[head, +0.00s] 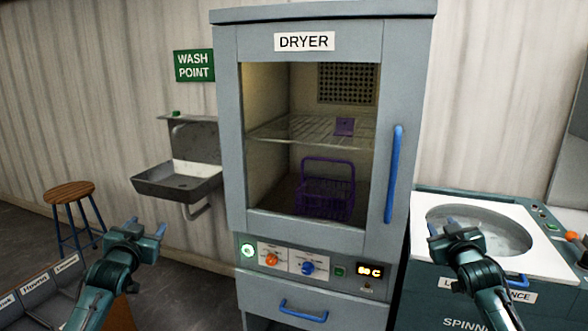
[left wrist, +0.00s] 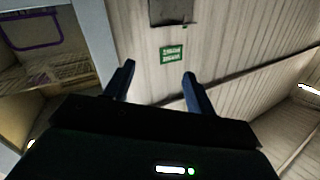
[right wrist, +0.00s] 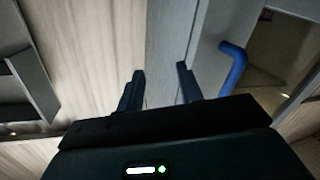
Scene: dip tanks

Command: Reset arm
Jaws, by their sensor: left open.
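My left gripper (head: 146,227) is raised in front of the wash point, left of the dryer. Its fingers are apart with nothing between them, as the left wrist view (left wrist: 158,75) shows. My right gripper (head: 455,226) is raised in front of the spinner, right of the dryer. Its fingers are also apart and empty in the right wrist view (right wrist: 160,75). Neither gripper touches anything.
The grey dryer (head: 225,150) stands ahead, its door shut. Through its window show a purple basket (head: 325,190) and a small purple piece (head: 344,126) on the shelf. A sink (head: 178,182) and stool (head: 70,192) are left; a spinner (head: 425,250) is right.

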